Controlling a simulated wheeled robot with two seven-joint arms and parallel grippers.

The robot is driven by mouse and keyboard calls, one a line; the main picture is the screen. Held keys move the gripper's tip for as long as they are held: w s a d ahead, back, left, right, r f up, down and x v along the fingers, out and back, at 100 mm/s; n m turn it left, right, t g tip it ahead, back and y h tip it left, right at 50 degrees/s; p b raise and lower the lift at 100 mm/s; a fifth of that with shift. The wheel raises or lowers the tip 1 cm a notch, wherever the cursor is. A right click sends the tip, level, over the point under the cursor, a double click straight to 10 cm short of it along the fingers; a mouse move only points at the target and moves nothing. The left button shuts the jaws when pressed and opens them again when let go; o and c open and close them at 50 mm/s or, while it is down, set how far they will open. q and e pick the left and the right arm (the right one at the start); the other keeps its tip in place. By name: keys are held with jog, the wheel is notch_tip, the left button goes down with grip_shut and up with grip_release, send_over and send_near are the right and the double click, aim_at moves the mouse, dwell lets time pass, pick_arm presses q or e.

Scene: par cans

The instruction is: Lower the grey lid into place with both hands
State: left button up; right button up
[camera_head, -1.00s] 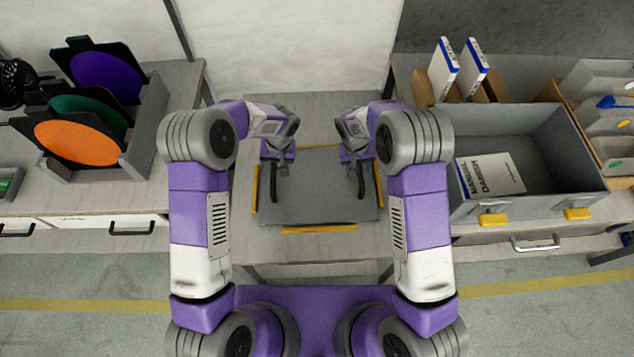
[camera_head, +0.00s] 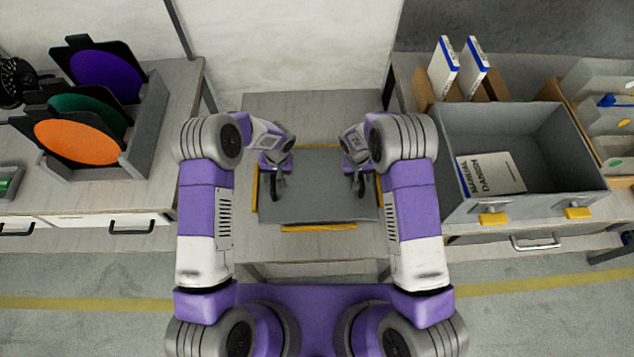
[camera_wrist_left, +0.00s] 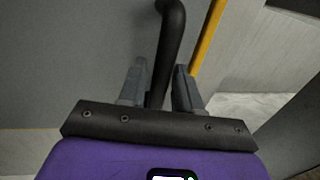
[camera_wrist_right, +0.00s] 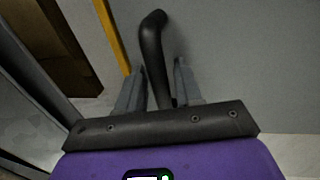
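The grey lid (camera_head: 318,205) lies flat on the low bench between yellow edge strips. It has two black bar handles. My left gripper (camera_head: 275,172) is at the left handle. In the left wrist view the left handle (camera_wrist_left: 172,35) passes between the fingers (camera_wrist_left: 160,82), with slim gaps beside it. My right gripper (camera_head: 358,175) is at the right handle. In the right wrist view the right handle (camera_wrist_right: 153,45) passes between the fingers (camera_wrist_right: 160,82), also with slim gaps. Both grippers look open around their handles. The handles' lower ends are hidden by my fingers.
An open grey case (camera_head: 455,130) with yellow latches stands on the right bench, a manual (camera_head: 497,173) inside. Upright white-and-blue books (camera_head: 442,70) stand behind it. A rack on the left holds orange (camera_head: 76,142), green and purple discs.

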pick_arm(q)
grip_shut()
pick_arm(e)
grip_shut()
pick_arm(q)
jog(key=shift+r, duration=0.15)
pick_arm(e)
jog(key=shift+r, duration=0.15)
